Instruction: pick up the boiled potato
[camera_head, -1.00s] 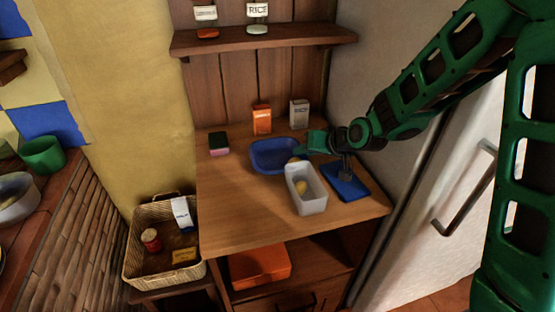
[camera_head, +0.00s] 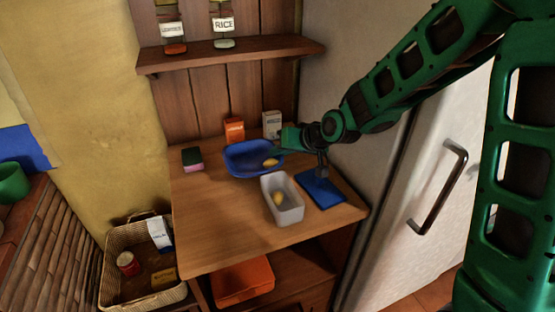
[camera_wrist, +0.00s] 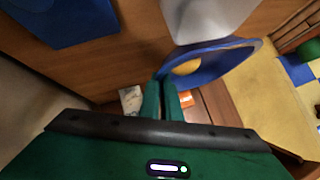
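A yellow, potato-like item (camera_head: 270,162) lies in the blue bowl (camera_head: 236,172), towards its right side; it also shows in the wrist view (camera_wrist: 187,67). A second yellow item (camera_head: 278,198) lies in the white container (camera_head: 290,218) in front of the bowl. I cannot tell for sure which of the two is the boiled potato. My gripper (camera_head: 277,146) is at the back right of the blue bowl, near its rim. In the wrist view my gripper's green fingers (camera_wrist: 162,82) are close together with nothing visible between them.
A blue flat item (camera_head: 320,188) lies right of the white container. An orange box (camera_head: 234,130) and a white box (camera_head: 271,124) stand behind the bowl. The counter's front left (camera_head: 215,225) is clear. A fridge (camera_head: 455,235) stands at right.

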